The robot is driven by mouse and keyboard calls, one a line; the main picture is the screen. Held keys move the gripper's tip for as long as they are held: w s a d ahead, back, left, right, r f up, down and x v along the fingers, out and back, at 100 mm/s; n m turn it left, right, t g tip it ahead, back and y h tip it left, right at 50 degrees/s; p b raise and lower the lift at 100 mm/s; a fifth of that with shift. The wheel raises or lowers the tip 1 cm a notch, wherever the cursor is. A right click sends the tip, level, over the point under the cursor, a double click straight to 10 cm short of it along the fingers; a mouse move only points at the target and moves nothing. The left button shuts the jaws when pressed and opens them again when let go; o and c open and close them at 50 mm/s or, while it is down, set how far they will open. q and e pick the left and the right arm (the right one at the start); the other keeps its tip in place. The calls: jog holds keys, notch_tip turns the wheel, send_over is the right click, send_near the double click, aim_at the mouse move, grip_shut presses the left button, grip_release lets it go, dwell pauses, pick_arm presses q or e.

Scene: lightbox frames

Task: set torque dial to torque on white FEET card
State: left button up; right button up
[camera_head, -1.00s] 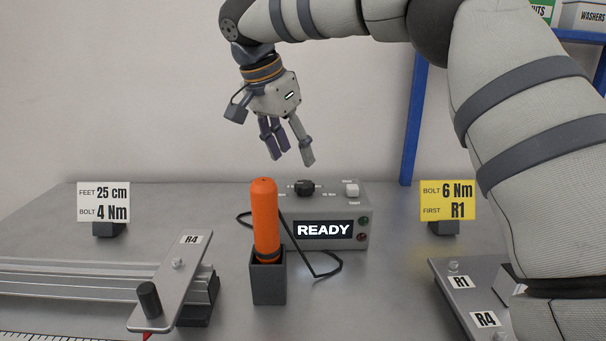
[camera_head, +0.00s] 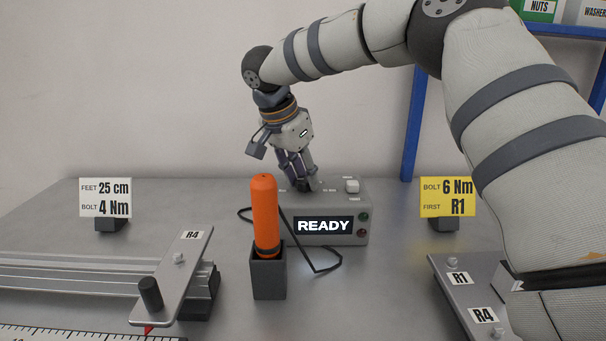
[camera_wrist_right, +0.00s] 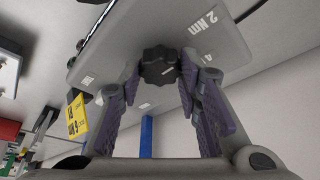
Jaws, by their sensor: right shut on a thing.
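The white FEET card (camera_head: 105,198) stands at the left and reads FEET 25 cm, BOLT 4 Nm. The grey control box (camera_head: 330,240) stands at the middle back, its screen reading READY. My right gripper (camera_head: 303,186) is down on top of the box, where its fingers hide the dial in the head view. In the right wrist view the black torque dial (camera_wrist_right: 158,66) sits between the fingertips of my right gripper (camera_wrist_right: 160,75), which is shut on it. A 2 Nm label (camera_wrist_right: 203,22) shows beside it. Which mark the dial points at I cannot tell. My left gripper is not in view.
An orange tool (camera_head: 264,215) stands upright in a dark holder (camera_head: 269,280) in front of the box. A cable lies beside it. A rail with an R4 plate (camera_head: 178,270) is at left. A yellow BOLT card (camera_head: 447,197) stands at right.

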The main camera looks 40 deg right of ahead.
jog(key=shift+m, duration=0.3)
jog(key=m, duration=0.1)
jog(key=m+g, duration=0.1)
jog(key=shift+w+f+m+b, duration=0.15)
jog(key=shift+f+m+b, duration=0.05)
jog(key=shift+m+b, duration=0.2)
jog(key=m+g, duration=0.1)
jog(key=m+b, duration=0.1)
jog(key=m, duration=0.1)
jog(key=shift+w+f+m+g+y, duration=0.1)
jog(key=shift+m+g+y, duration=0.2)
jog(key=shift+g, duration=0.1)
jog(key=m+g+y+b, duration=0.1)
jog(key=m, duration=0.2)
jog(key=shift+d+m, duration=0.1)
jog(key=shift+m, duration=0.2)
pick_arm(q)
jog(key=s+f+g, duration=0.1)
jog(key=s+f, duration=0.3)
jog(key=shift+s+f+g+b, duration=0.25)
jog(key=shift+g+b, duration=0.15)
jog(key=shift+b, duration=0.05)
pick_arm(e)
jog(key=shift+r+m, duration=0.2)
jog(key=shift+m, duration=0.4)
jog(key=o, duration=1.1)
jog(key=shift+o, duration=0.2)
